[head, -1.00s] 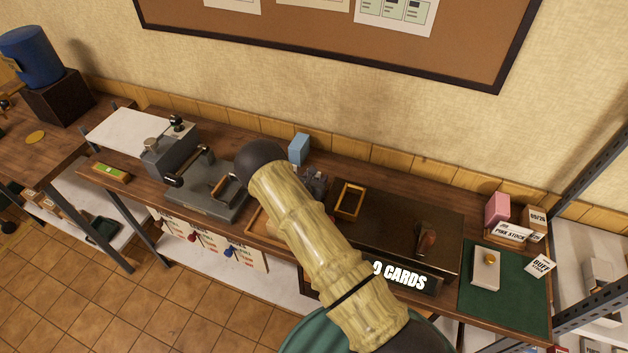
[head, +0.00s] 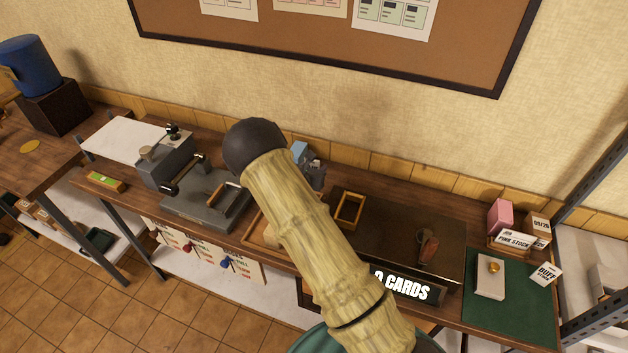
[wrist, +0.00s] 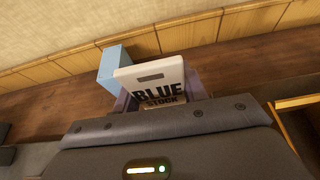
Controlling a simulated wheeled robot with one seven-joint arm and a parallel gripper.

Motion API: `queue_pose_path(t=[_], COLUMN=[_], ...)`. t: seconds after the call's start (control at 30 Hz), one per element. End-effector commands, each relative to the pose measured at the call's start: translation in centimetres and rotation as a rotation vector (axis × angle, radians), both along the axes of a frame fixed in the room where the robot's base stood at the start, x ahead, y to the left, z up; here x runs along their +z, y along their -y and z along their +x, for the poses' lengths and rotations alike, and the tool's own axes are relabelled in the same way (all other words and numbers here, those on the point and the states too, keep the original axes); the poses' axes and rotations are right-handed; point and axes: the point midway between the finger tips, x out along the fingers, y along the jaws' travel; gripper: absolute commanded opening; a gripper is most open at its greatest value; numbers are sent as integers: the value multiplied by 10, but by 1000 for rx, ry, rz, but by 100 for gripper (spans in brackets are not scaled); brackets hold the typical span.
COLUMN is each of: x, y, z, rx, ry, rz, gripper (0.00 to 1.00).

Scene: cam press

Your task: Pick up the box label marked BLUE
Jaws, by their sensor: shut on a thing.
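The box label marked BLUE (wrist: 155,80) is a white card reading "BLUE STOCK" with a slot near its top. It stands nearly upright just beyond my gripper (wrist: 160,112) in the wrist view. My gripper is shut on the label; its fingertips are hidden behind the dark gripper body. Grey-purple surfaces show on both sides of the label. A light blue block (wrist: 113,66) is just behind it to the left, and also shows in the head view (head: 299,151).
A press (head: 205,200) stands left of my arm. A wooden frame (head: 349,210) and a stamp (head: 427,245) lie to the right. A pink block (head: 500,216) and PINK STOCK label (head: 514,240) are at the far right. The wall rises close behind the bench.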

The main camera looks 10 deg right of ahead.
Motion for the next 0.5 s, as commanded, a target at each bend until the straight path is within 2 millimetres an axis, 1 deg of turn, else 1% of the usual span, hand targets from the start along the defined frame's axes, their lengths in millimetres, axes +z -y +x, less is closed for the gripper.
queue_pose_path(t=[0.1,0.2,0.5], x=[10,14,15], y=[0,0,0], z=[0,0,0], rx=[1,0,0], ry=[1,0,-1], rz=[0,0,-1], gripper=[22,22,22])
